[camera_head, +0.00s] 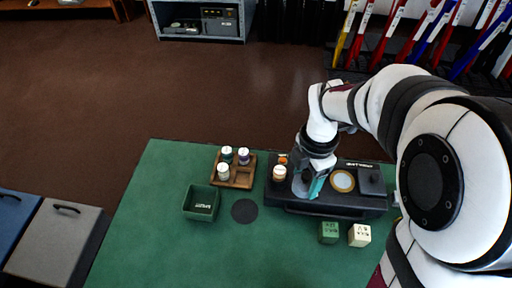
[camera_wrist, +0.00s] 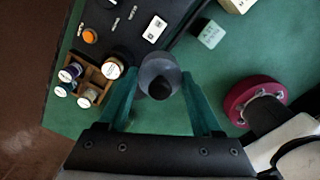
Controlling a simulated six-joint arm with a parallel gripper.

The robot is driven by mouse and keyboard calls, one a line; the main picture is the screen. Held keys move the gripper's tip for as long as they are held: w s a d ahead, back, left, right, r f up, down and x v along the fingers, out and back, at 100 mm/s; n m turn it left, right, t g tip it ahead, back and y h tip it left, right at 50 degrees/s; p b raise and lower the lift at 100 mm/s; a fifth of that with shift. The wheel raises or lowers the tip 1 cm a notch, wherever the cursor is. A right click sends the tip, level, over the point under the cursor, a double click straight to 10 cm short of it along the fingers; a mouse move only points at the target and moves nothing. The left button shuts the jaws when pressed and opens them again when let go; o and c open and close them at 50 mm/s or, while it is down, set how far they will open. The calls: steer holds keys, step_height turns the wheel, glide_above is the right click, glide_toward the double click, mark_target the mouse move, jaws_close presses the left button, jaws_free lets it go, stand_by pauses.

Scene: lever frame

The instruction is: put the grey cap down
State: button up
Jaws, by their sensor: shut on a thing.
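The grey cap (camera_wrist: 158,72), round with a black knob on top, sits between the teal fingers of my gripper (camera_wrist: 160,80) in the wrist view. My gripper is shut on it. In the head view my gripper (camera_head: 309,188) is over the front of the black machine (camera_head: 335,206), left of its pale round ring (camera_head: 343,181). The cap is mostly hidden by the gripper there. I cannot tell how high it is held. A dark round disc (camera_head: 244,211) lies flat and bare on the green table (camera_head: 160,235), left of the machine.
A wooden rack (camera_head: 239,176) with several small bottles stands left of the machine. A white-topped jar (camera_head: 279,173) is at the machine's left end. A green bin (camera_head: 201,203) is left of the disc. Green (camera_head: 328,232) and cream (camera_head: 359,235) cubes stand in front. The front left table is clear.

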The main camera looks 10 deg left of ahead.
steer(key=a+f+n, duration=0.1)
steer(key=a+f, duration=0.2)
steer(key=a, duration=0.1)
steer(key=s+a+f+n, duration=0.1)
steer(key=a+f, duration=0.2)
steer(key=a, duration=0.2)
steer(key=a+f, duration=0.3)
steer(key=a, duration=0.1)
steer(key=shift+s+a+f+n, duration=0.2)
steer(key=shift+s+a+n, duration=0.05)
steer(key=shift+s+n, duration=0.15)
steer(key=shift+w+a+f, duration=0.1)
steer(key=shift+f, duration=1)
steer(key=shift+a+f, duration=0.1)
steer(key=shift+f, duration=0.95)
steer(key=shift+f, duration=0.1)
steer(key=o, duration=1.3)
steer(key=shift+o, duration=0.2)
